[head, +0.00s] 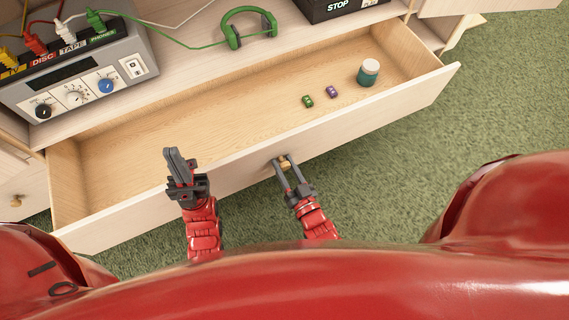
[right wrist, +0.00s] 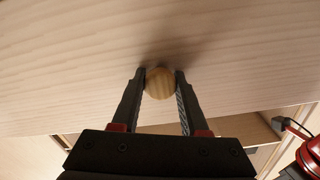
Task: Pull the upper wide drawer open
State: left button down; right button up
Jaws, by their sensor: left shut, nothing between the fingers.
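The wide wooden drawer (head: 225,175) is pulled well out in the head view, with its interior in sight. Its round wooden knob (head: 284,164) is on the middle of the front panel. My right gripper (head: 282,160) has one finger on each side of the knob and is shut on it. The right wrist view shows the knob (right wrist: 160,83) between the fingertips, close against the drawer front (right wrist: 70,60). My left gripper (head: 172,153) is shut and empty, above the drawer's front edge and left of the knob.
Inside the drawer are a green die (head: 307,101), a purple die (head: 332,92) and a teal jar (head: 368,73) with a white lid. On top stand a grey audio device (head: 75,75) with plugged cables, green headphones (head: 247,27) and a black box (head: 340,8). Green carpet (head: 400,150) lies in front.

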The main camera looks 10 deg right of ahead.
jog(key=o, duration=0.4)
jog(key=p+v, duration=0.2)
jog(key=v, duration=1.5)
jog(key=shift+s, duration=0.2)
jog(key=shift+r, duration=0.1)
